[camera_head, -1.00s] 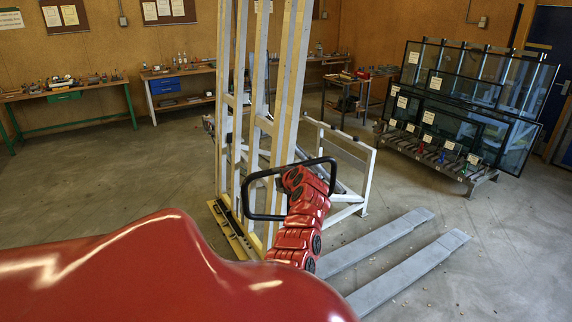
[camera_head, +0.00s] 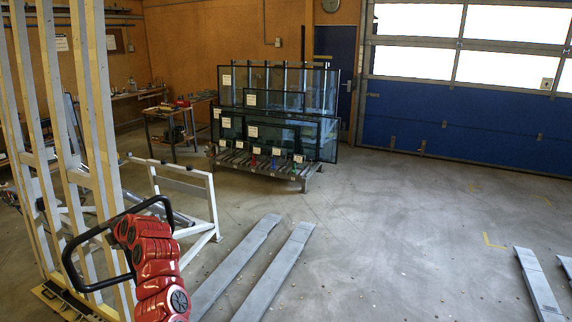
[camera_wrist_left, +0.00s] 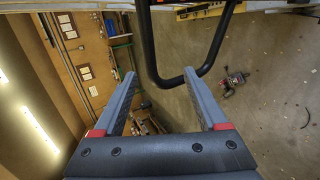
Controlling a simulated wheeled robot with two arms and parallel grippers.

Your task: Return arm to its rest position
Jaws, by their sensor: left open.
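My left gripper (camera_wrist_left: 161,73) is seen from behind in the left wrist view, with its two grey fingers apart and nothing gripped between them. A black looped handle (camera_wrist_left: 151,45) lies ahead of the fingertips in that view and overlaps the right fingertip. I cannot tell how far off it is. In the head view the black handle (camera_head: 72,262) stands at the lower left, in front of the tall frame. A red jointed arm (camera_head: 155,262) with round black caps rises beside the handle, its top overlapping it. My right gripper is not in view.
The tall pale frame (camera_head: 102,130) stands at the left, with a white tubular stand (camera_head: 212,205) beside it. Two grey forks (camera_head: 240,262) lie low over the floor. A glass rack (camera_head: 275,100) stands behind. Open floor (camera_head: 400,220) stretches right, with more grey bars (camera_head: 538,285).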

